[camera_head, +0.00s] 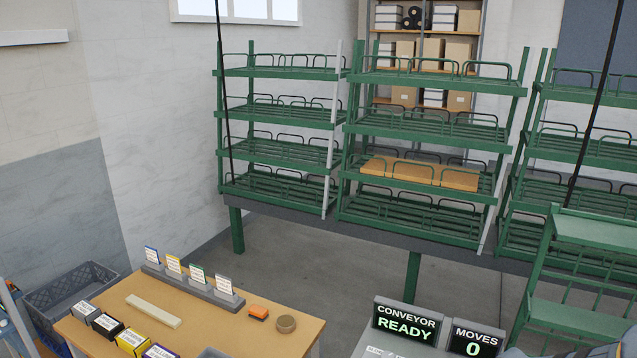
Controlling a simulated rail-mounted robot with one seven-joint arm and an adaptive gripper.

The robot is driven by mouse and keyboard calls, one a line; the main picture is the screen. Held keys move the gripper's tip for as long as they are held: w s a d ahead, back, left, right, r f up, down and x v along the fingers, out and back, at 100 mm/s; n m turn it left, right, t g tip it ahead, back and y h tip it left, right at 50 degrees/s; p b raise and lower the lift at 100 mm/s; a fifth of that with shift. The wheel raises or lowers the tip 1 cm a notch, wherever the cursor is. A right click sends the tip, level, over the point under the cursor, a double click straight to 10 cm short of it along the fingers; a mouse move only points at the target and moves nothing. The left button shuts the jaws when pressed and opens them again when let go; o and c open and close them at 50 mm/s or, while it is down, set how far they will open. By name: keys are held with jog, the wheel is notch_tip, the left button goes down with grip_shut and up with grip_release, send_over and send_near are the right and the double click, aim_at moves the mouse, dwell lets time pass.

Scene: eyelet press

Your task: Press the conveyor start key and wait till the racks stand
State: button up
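The conveyor display (405,322) stands at the bottom right and reads "CONVEYOR READY" in green. Beside it, a second display (475,340) reads "MOVES 0". A light grey panel (385,352) shows in part below the conveyor display, cut by the bottom edge. I cannot make out the start key. Three green racks stand in a row behind: a left rack (275,105), a middle rack (430,122) and a right rack (590,155), which is cut by the picture edge. The middle rack holds a flat brown board (420,173). My gripper is not in view.
A wooden table (215,335) at the bottom left carries labelled boxes (105,325), a card holder (190,286), an orange item (258,312) and a tape roll (286,324). A grey crate (70,290) stands left. A green cart (575,320) stands at right. Grey floor shows between.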

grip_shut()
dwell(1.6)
